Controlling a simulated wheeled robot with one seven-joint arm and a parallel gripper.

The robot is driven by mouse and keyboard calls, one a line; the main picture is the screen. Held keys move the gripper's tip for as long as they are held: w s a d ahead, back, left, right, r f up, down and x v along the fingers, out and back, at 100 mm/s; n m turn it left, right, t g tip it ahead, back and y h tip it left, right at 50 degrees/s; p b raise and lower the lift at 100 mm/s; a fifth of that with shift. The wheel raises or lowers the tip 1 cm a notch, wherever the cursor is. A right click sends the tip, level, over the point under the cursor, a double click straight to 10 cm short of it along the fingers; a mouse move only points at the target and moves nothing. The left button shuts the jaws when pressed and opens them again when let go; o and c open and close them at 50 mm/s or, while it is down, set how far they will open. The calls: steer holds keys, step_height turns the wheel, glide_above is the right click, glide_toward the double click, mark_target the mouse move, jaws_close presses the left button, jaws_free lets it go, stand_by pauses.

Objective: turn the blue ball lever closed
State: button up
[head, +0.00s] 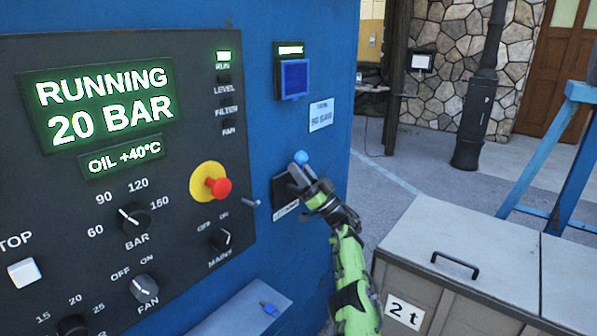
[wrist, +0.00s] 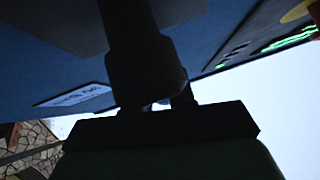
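The blue ball (head: 301,157) of the lever shows on the right part of the blue cabinet front, just above a dark plate (head: 285,190) with a small label. My gripper (head: 300,174) is right at the ball, its fingertips just below it in the head view. The lever's arm is hidden behind my fingers. In the wrist view the dark fingers (wrist: 160,100) are in shadow with only a small gap between them. I cannot tell whether they touch or hold the lever.
A black control panel (head: 60,190) with a red stop button (head: 217,187) and knobs is left of my gripper. A grey chest (head: 480,250) stands at right. Paved floor (head: 430,180) lies behind.

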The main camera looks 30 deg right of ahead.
steer(key=shift+o, duration=1.2)
steer(key=shift+s+d+r, duration=0.15)
steer(key=shift+s+r, duration=0.05)
steer(key=shift+r, duration=0.1)
steer(key=shift+s, duration=0.15)
steer(key=shift+f, duration=0.15)
steer(key=shift+s+d+f+b, duration=0.1)
steer(key=shift+f+b, duration=0.45)
steer(key=shift+b, duration=0.65)
steer(key=b+v, duration=0.4)
steer(key=v, duration=1)
steer(key=shift+s+d, duration=0.2)
steer(key=shift+s, duration=0.15)
